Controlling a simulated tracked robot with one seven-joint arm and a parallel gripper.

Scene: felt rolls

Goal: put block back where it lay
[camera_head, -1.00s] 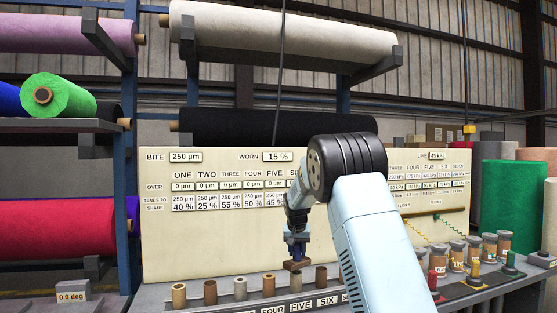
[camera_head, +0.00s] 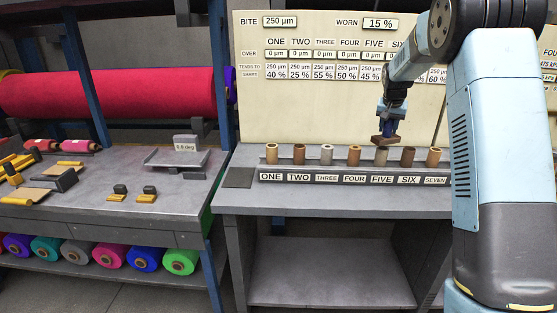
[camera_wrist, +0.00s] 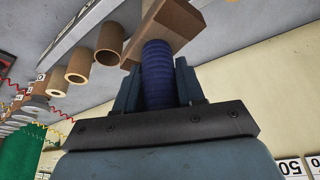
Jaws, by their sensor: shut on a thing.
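The block (camera_head: 385,140) is brown with a blue ribbed grip. My gripper (camera_head: 391,112) is shut on that grip and holds the block above the rack of short tubes, over about the FIVE place. In the wrist view the blue grip (camera_wrist: 158,75) stands between the fingers of my gripper (camera_wrist: 157,95), and the brown block (camera_wrist: 165,28) shows beyond it. The block hangs just above or in front of the fifth tube (camera_head: 381,157); I cannot tell whether they touch. A dark flat pad (camera_head: 238,177) lies bare on the bench, left of the rack.
Several tubes stand in the labelled rack (camera_head: 340,178) along the grey bench (camera_head: 300,199). A readout board (camera_head: 300,110) rises behind. A second bench (camera_head: 110,199) at left holds yellow and black tools and a grey scale-like stand (camera_head: 178,158). A gap separates the benches.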

